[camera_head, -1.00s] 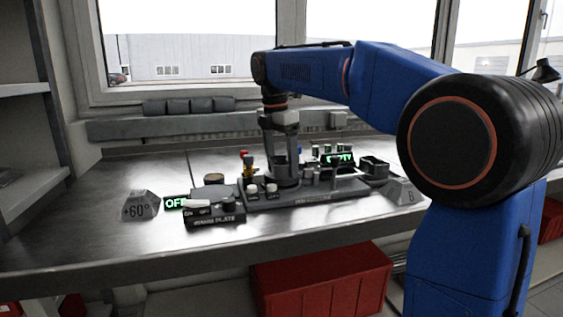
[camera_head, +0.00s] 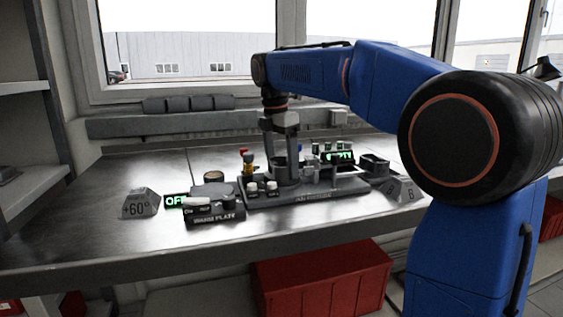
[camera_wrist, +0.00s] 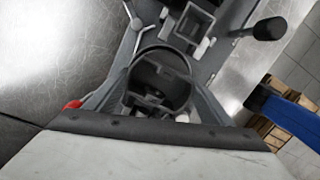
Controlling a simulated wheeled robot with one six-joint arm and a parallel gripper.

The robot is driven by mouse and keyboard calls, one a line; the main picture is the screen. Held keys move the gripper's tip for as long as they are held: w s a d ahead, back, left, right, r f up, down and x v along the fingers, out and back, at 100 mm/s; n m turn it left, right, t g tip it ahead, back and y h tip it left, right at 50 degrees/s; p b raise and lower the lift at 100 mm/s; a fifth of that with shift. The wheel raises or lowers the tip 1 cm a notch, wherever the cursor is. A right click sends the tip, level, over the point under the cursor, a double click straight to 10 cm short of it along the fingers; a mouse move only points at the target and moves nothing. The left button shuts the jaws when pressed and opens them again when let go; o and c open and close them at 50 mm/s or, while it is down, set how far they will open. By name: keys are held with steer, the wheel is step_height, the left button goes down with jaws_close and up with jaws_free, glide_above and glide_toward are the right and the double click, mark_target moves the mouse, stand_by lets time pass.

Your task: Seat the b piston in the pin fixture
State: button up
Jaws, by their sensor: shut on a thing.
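My gripper (camera_head: 283,156) points down over the pin fixture and is shut on the piston (camera_head: 287,172), a grey cylinder between its fingers. In the wrist view the piston (camera_wrist: 160,72) shows as a round dark hollow body with a thin rim, a finger on each side. The pin fixture (camera_head: 325,192) is a long dark base on the bench with small posts and knobs. A green display (camera_head: 338,158) on it seems to read EMPTY. The piston's lower end is close to the fixture; I cannot tell whether it touches or is seated.
A warm plate unit (camera_head: 215,213) with a round plate and an OFF display stands left of the fixture. A +60° block (camera_head: 139,203) is farther left. A lettered block (camera_head: 400,191) and an open dark box (camera_head: 375,166) stand at the right.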

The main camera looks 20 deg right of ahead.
steer(key=shift+f, duration=0.2)
stand_by(0.3)
steer(key=o, duration=1.5)
steer(key=shift+c, duration=0.2)
steer(key=shift+o, duration=0.4)
steer(key=shift+r, duration=0.1)
steer(key=shift+r, duration=3)
